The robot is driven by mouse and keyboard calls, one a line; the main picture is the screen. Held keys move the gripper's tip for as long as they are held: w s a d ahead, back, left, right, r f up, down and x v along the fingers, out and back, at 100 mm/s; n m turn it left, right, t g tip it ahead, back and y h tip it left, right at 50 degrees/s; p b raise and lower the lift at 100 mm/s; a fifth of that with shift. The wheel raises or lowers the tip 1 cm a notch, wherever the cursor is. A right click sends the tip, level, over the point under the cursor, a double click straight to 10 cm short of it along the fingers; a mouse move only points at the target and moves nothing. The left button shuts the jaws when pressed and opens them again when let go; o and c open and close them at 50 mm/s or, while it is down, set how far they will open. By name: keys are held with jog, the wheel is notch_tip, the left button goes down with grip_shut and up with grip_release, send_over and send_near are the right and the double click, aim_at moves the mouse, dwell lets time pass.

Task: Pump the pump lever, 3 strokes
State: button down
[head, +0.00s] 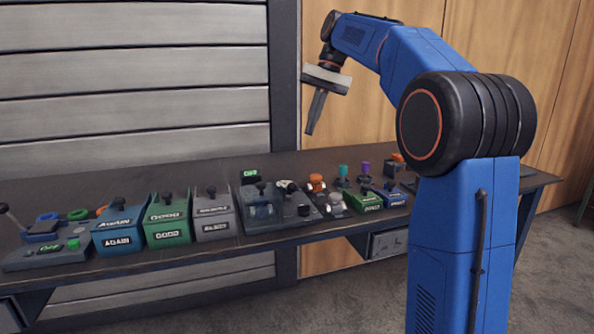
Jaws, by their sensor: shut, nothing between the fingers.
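My gripper (311,128) is high above the bench, over its middle right part, pointing down. Its fingers are shut and empty, well apart from everything below. A lever with a black ball knob (4,208) tilts up at the far left edge of the picture, by a grey unit (45,258) with a green button. It may be the pump lever, but I cannot tell for sure. Its left side is cut off by the picture edge.
On the dark bench (190,262) stand a blue box (119,240), a green box (168,233) and a grey box (213,225), each with a black knob. A clear-covered unit (262,209) and small coloured fittings crowd the right. The air above is free.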

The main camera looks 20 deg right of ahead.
send_near(290, 187)
jog(key=w+d+f, duration=0.2)
jog(key=w+f, duration=0.1)
jog(key=w, duration=0.2)
jog(key=shift+s+a+f, duration=0.55)
jog(key=shift+s+f, duration=0.15)
jog(key=shift+f, duration=0.05)
jog(key=shift+s+a+f, duration=0.6)
jog(key=shift+s+f, duration=0.05)
jog(key=shift+f, duration=0.05)
jog(key=shift+s+f+t, duration=0.35)
jog(key=shift+s+t, duration=0.25)
jog(key=shift+t, duration=0.1)
jog(key=shift+s+f+n+t, duration=0.3)
jog(key=shift+s+f+t, duration=0.15)
jog(key=shift+t, duration=0.35)
jog(key=shift+s+f, duration=0.3)
jog(key=shift+f, duration=0.3)
